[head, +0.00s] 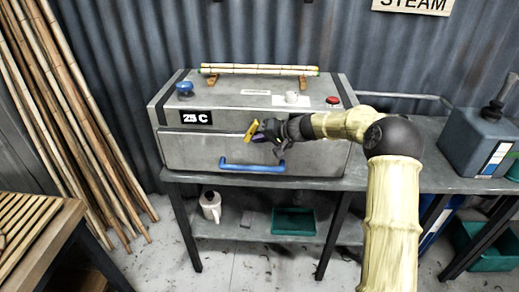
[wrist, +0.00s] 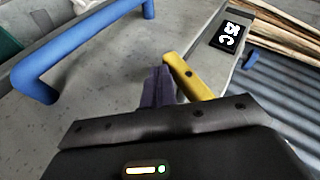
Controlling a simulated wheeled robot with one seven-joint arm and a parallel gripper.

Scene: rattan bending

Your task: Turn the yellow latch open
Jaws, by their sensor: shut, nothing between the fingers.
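The yellow latch (head: 251,130) is on the front of a grey metal steam box (head: 190,148), near the top edge of its front door. In the wrist view the latch (wrist: 187,74) is a yellow bar with a dark pivot spot, lying slanted just beside the fingers. My gripper (head: 264,132) is at the box front, right of the latch. Its dark purple fingers (wrist: 158,80) are shut and hold nothing. They are close to the latch; I cannot tell whether they touch it. The near end of the latch is hidden behind my gripper.
A blue handle (head: 252,168) crosses the door below the latch and shows large in the wrist view (wrist: 75,48). The display (head: 196,117) reads 25 C. A blue knob (head: 184,88), a red button (head: 333,100) and bamboo poles (head: 259,70) are on top.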

